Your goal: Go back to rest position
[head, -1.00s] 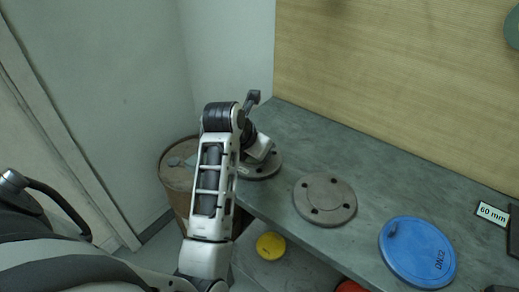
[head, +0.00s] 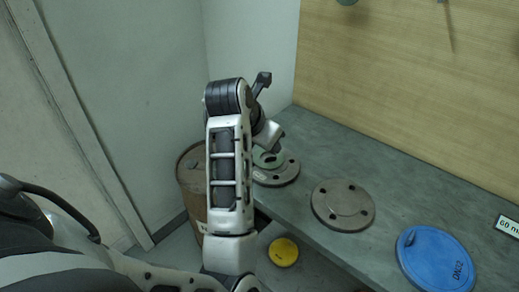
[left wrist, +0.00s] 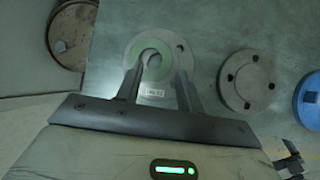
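My left arm reaches up in the middle of the head view, with the left gripper (head: 270,134) at the corner end of the bench. In the left wrist view the left gripper (left wrist: 157,80) is open, its two fingers spread and nothing between them. Beyond the fingers lies a grey flange with a green ring (left wrist: 151,61) and a small label. This green-ringed flange (head: 283,175) lies on the bench below the gripper in the head view, partly hidden by my arm. My right gripper is not in view.
On the grey bench (head: 380,164) lie a grey flange with bolt holes (head: 343,204) and a blue disc (head: 434,258). A rusty barrel (head: 190,180) stands by the bench end. A yellow disc (head: 283,252) is below. A wooden board backs the bench.

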